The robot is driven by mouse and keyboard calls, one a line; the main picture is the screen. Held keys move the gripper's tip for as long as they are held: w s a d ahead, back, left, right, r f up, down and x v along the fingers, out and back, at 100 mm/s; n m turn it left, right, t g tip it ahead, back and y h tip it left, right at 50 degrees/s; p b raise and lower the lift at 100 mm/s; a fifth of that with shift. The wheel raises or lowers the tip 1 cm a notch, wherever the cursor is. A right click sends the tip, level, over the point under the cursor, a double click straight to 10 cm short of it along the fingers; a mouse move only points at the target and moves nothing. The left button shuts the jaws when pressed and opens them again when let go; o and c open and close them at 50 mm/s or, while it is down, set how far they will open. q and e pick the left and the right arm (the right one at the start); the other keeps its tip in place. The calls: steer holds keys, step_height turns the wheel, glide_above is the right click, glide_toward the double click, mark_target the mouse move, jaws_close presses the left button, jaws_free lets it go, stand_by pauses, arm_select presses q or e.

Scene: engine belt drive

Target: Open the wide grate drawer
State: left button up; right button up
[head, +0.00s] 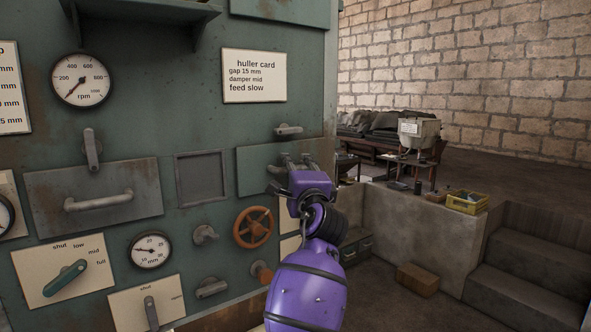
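A wide green panel front (256,171) sits low on the right part of the machine face, below the huller card. A grey panel front (140,190) with a long bar handle (98,201) is at the left, flush with the machine face. I cannot tell from any label which of the two is the grate drawer. My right gripper (298,162) is in front of the green panel, with its fingers toward the panel. Its wrist covers the panel's lower right part, and any handle there is hidden or unclear. I cannot tell whether the fingers hold anything. My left gripper is not in view.
A grey latch (289,130) sits above the green panel. An orange handwheel (253,227), a small recessed grey panel (202,178), knobs and levers surround it.

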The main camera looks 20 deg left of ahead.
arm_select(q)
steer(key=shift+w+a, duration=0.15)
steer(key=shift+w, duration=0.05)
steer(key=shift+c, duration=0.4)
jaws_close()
